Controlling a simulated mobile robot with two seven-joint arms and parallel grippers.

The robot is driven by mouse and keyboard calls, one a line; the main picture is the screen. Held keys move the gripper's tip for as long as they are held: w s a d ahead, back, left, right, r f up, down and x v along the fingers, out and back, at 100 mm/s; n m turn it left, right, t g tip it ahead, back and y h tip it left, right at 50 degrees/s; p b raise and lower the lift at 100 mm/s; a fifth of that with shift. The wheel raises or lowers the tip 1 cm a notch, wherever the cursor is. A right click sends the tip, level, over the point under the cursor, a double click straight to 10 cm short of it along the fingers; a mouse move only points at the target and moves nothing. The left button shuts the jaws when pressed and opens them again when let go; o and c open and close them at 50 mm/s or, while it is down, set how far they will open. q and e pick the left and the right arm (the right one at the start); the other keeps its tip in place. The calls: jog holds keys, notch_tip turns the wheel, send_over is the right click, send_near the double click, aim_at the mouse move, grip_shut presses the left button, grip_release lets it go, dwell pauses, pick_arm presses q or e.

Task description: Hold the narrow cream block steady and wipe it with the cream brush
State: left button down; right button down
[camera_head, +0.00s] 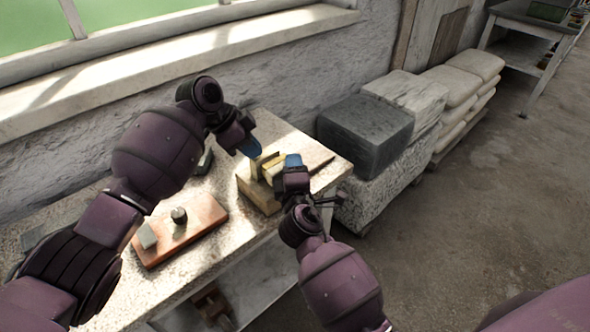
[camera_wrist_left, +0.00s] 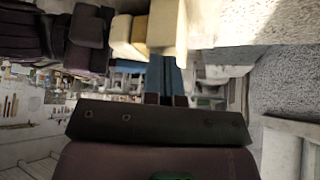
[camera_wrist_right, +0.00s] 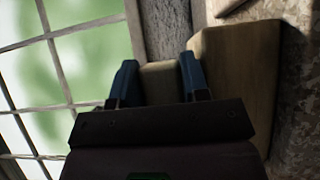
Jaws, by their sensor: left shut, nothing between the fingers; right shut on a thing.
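Cream and yellowish pieces (camera_head: 271,166) stand close together on a wooden block (camera_head: 258,196) on the bench; they also show in the left wrist view (camera_wrist_left: 165,24). I cannot tell surely which is the narrow cream block and which the brush. My left gripper (camera_head: 252,148) is shut and empty, its fingertips just beside the pieces; its blue fingers are together in the left wrist view (camera_wrist_left: 165,76). My right gripper (camera_head: 293,162) is shut on a tan-cream piece (camera_wrist_right: 160,82), with one finger on each side. My right gripper partly hides the pieces in the head view.
A reddish board (camera_head: 190,232) with a grey block (camera_head: 147,237) and a dark round knob (camera_head: 179,215) lies on the bench at front left. A dark stone block (camera_head: 365,135) stands beyond the bench's right end. The wall and window sill close off the back.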

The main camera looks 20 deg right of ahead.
jog(key=shift+w+f, duration=0.15)
jog(key=shift+a, duration=0.1)
jog(key=shift+s+a, duration=0.2)
jog(key=shift+a, duration=0.3)
jog(key=shift+s+a, duration=0.15)
jog(key=shift+a, duration=0.3)
jog(key=shift+w+d, duration=0.2)
jog(key=shift+d, duration=0.5)
jog(key=shift+w+d, duration=0.25)
jog(key=shift+d, duration=0.4)
jog(key=shift+w+d, duration=0.2)
jog(key=shift+d, duration=0.5)
jog(key=shift+a, duration=0.15)
jog(key=shift+s+a, duration=0.3)
jog(key=shift+a, duration=0.7)
jog(key=shift+s+a, duration=0.3)
jog(key=shift+a, duration=0.65)
jog(key=shift+w+d, duration=0.2)
jog(key=shift+d, duration=0.4)
jog(key=shift+w+d, duration=0.15)
jog(key=shift+d, duration=0.4)
